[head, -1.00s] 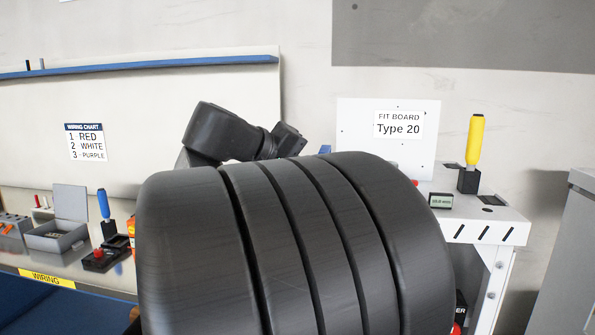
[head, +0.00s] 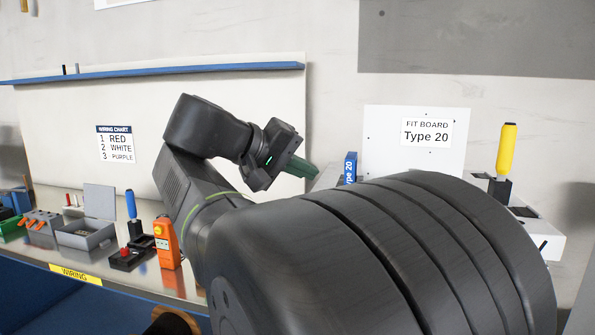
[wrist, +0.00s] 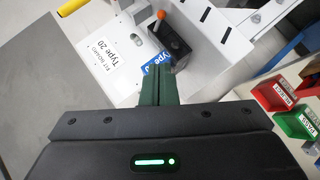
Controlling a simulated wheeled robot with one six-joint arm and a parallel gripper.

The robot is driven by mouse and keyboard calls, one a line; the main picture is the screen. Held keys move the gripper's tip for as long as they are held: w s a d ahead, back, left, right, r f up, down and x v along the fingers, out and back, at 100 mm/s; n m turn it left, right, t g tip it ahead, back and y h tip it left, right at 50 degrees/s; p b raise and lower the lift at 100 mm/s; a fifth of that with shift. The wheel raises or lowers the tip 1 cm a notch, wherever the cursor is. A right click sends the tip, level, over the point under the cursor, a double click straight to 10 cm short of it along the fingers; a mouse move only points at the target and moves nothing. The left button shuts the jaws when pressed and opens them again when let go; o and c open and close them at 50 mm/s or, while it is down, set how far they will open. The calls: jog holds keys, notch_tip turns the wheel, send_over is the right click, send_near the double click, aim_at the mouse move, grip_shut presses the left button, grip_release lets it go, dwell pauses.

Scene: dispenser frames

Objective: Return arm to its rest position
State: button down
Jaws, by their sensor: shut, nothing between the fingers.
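My gripper (head: 303,167) shows in the head view at the end of my dark, folded arm, up in the air in front of the back panel. Its green fingers are together with nothing between them. In the wrist view my gripper (wrist: 157,68) also has its green fingers closed, pointing towards the fit board (wrist: 105,50). A blue Type 20 piece (wrist: 158,62) lies beyond the fingertips, partly hidden by them. It also shows in the head view (head: 350,168). My large arm link hides much of the right-hand bench.
A wiring bench (head: 190,283) on the left holds a grey box (head: 85,232), an orange device (head: 167,243) and a blue-handled tool (head: 131,205). A yellow-handled tool (head: 507,148) stands at the right. Red and green bins (wrist: 275,93) show in the wrist view.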

jog(key=x, duration=0.3)
jog(key=r+x, duration=0.1)
jog(key=x, duration=0.2)
jog(key=w+x, duration=0.1)
jog(key=x, duration=0.2)
jog(key=shift+d+r, duration=0.1)
jog(key=shift+d, duration=0.2)
jog(key=shift+w+d+f, duration=0.1)
jog(key=shift+f, duration=0.1)
jog(key=shift+d+f, duration=0.1)
jog(key=shift+d, duration=0.4)
jog(key=shift+a, duration=0.15)
